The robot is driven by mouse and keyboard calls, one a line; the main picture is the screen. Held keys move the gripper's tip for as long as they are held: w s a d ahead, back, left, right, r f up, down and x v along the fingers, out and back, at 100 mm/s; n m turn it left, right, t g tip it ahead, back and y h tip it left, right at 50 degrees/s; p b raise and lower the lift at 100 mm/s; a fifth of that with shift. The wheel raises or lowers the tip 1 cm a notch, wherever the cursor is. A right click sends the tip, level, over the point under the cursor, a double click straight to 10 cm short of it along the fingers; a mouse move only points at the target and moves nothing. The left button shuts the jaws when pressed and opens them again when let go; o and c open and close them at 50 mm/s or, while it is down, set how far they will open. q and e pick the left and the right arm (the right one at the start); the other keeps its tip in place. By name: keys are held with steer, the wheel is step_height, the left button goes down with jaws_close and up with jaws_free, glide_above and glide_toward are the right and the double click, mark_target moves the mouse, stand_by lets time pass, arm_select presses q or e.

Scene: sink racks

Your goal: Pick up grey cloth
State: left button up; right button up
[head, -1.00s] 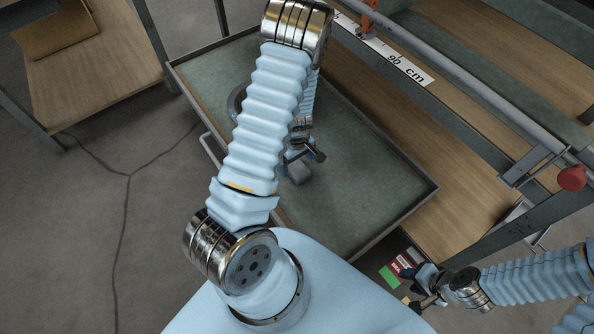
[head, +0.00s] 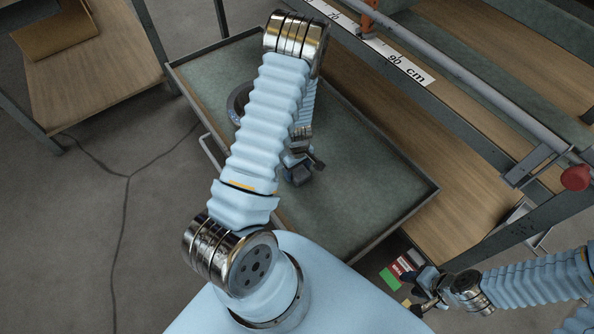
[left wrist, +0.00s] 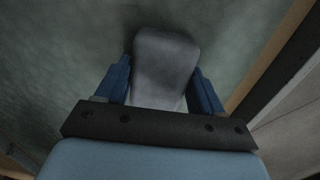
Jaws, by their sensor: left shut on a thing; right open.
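The grey cloth (left wrist: 165,62) looks like a smooth, rounded grey piece between the two blue fingers of my left gripper in the left wrist view. The fingers are shut on it, one at each side, and its far end sticks out past them. In the head view my left gripper (head: 300,170) is low over the green-lined tray (head: 375,190), partly hidden by my own arm. The cloth is hard to make out there, and I cannot tell whether it touches the tray floor. My right gripper (head: 418,290) is open and empty at the lower right, outside the tray.
A dark round object (head: 235,104) sits in the tray, half hidden by my left arm. The tray has raised rims. A rail with a red knob (head: 575,177) and a ruler strip (head: 400,62) run along the right. A wooden table (head: 90,75) stands at left.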

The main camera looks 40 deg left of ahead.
arm_select(q)
steer(key=shift+r, duration=0.1)
steer(key=shift+r, duration=0.35)
step_height(320, 180, up, 3)
steer(key=shift+f+p, duration=0.2)
steer(key=shift+p, duration=0.25)
steer(key=s+d+r+p, duration=0.2)
steer(key=s+d+r, duration=0.5)
steer(key=d, duration=0.5)
step_height(320, 180, up, 2)
steer(key=shift+s+r, duration=0.15)
steer(key=shift+r, duration=0.1)
